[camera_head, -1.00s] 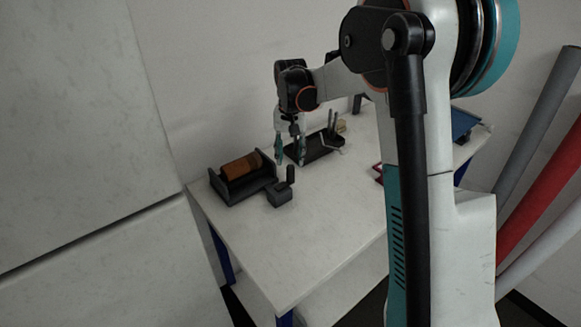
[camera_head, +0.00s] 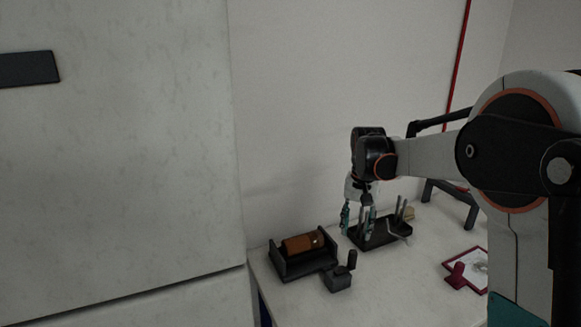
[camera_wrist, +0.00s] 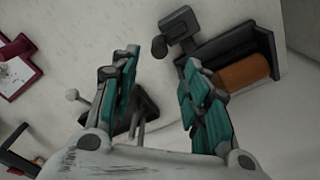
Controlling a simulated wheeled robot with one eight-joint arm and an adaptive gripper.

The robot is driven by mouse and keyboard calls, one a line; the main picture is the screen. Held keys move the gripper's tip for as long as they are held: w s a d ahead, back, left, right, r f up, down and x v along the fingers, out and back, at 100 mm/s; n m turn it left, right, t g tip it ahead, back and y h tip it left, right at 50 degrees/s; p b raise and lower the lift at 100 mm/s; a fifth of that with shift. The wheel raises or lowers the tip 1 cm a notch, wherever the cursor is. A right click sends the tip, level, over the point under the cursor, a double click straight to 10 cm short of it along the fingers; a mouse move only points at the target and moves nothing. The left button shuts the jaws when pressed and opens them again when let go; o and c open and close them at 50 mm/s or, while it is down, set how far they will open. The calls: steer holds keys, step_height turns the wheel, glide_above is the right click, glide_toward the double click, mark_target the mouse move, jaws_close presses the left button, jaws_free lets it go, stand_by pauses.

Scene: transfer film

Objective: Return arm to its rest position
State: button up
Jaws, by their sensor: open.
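My gripper (camera_head: 358,222) hangs at the end of my arm above the white table (camera_head: 400,285), fingers pointing down. In the wrist view my gripper (camera_wrist: 158,85) shows two teal-padded fingers spread apart, with nothing between them. In the head view it hangs in front of a dark tray (camera_head: 385,240) that holds upright metal tools. The fingers partly cover that tray in the wrist view. I cannot tell the exact height of the fingertips over the table.
Left of my gripper, a dark holder (camera_head: 322,261) carries an orange-brown roll (camera_head: 301,243). A small dark block with a knob (camera_head: 338,279) stands before it. A red-framed sheet (camera_head: 479,263) lies at right. A large pale panel (camera_head: 120,170) stands at left.

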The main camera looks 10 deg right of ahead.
steer(key=s+a+r+n+t+b, duration=0.1)
steer(key=s+a+r+n+t, duration=0.15)
steer(key=s, duration=0.85)
steer(key=s+a+r+n+t, duration=0.1)
steer(key=s+a+r+t, duration=0.15)
steer(key=s, duration=0.95)
steer(key=s+f+n+t, duration=0.1)
steer(key=s+f+t, duration=0.1)
steer(key=s, duration=0.5)
steer(key=shift+s+a+f+n+b, duration=0.25)
steer(key=shift+f+n+b, duration=0.15)
steer(key=shift+f, duration=0.3)
